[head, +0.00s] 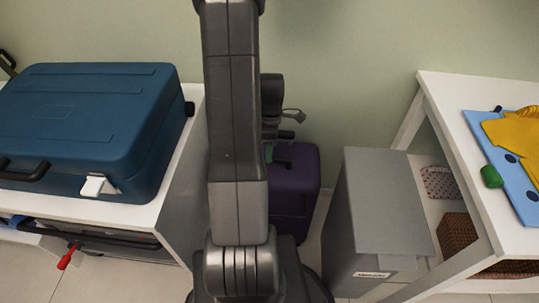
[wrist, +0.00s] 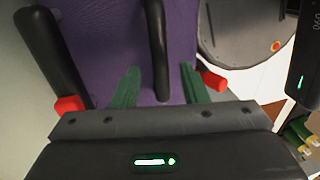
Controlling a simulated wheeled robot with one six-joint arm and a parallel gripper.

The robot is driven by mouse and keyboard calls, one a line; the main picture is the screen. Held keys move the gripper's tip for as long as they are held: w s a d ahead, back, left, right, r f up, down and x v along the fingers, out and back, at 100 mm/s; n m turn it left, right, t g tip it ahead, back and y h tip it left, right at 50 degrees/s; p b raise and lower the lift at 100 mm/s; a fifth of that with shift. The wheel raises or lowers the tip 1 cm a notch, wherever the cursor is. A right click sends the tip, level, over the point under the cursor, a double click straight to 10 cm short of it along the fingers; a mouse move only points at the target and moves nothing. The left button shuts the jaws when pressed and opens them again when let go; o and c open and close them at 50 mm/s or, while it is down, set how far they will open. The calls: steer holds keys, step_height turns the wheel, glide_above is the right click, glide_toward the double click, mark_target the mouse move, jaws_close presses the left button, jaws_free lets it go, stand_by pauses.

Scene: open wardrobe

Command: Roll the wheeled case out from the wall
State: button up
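The wheeled case is purple (head: 298,190) and stands upright on the floor by the wall, partly hidden behind my arm in the head view. Its purple face (wrist: 105,45) fills the upper middle of the wrist view. A black handle (wrist: 157,45) runs across that face; it shows as a dark bar on top in the head view. My gripper (wrist: 160,82) is open, with one green finger on each side of the handle. A clear gap shows between each finger and the handle, and nothing is gripped. How deep the fingers reach is hard to tell. The case's wheels are hidden.
A grey bin (head: 385,215) stands close to the right of the case. Left is a white cabinet (head: 180,215) with a blue suitcase (head: 85,120) on it. A white shelf table (head: 475,105) is at the right. Dark parts with red ends (wrist: 70,104) flank the gripper.

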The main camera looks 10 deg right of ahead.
steer(key=shift+s+f, duration=0.15)
steer(key=shift+f, duration=0.6)
jaws_close()
